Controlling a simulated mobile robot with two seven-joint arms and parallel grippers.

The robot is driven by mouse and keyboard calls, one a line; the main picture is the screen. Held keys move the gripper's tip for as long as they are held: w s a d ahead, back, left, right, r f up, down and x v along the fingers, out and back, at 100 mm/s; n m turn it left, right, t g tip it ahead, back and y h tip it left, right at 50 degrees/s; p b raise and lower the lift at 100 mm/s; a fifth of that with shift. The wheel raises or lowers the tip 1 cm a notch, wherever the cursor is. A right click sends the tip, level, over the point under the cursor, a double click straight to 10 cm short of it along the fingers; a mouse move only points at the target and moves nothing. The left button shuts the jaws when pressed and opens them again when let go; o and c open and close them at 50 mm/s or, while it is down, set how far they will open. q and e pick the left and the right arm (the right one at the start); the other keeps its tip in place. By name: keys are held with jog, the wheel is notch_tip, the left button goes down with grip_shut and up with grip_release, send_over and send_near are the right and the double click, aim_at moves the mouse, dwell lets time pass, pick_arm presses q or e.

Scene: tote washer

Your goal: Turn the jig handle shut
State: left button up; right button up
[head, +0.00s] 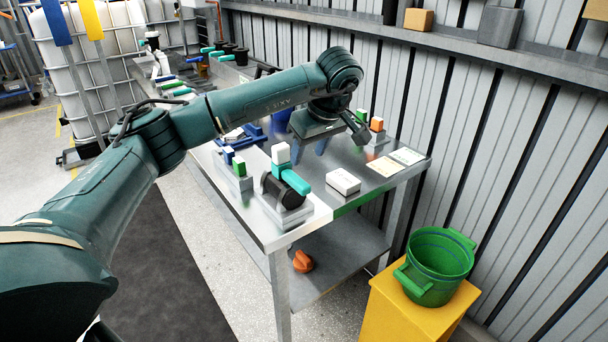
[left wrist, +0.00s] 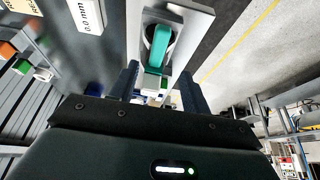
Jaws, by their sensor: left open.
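The jig stands at the near corner of the steel table, with a black round body (head: 272,188), a grey base plate and a teal handle (head: 291,180). In the head view the handle slants down to the right, with a white block behind its upper end. My left gripper (head: 309,148) is open and empty, above the table beyond the jig and apart from it. In the left wrist view the teal handle (left wrist: 160,47) lies ahead of the open fingers (left wrist: 159,76), roughly between their lines. My right gripper is not in view.
A white box (head: 343,182) and flat cards (head: 385,166) lie right of the jig on the table (head: 350,208). Small blocks with green, white and orange tops stand nearby. A green bucket (head: 440,262) sits on a yellow stand at right. A ribbed wall runs behind.

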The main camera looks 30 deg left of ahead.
aim_at(299, 181)
pick_arm(q)
jog(key=p+x, duration=0.1)
jog(key=x, duration=0.8)
jog(key=shift+a+f, duration=0.1)
jog(key=shift+f, duration=0.25)
grip_shut()
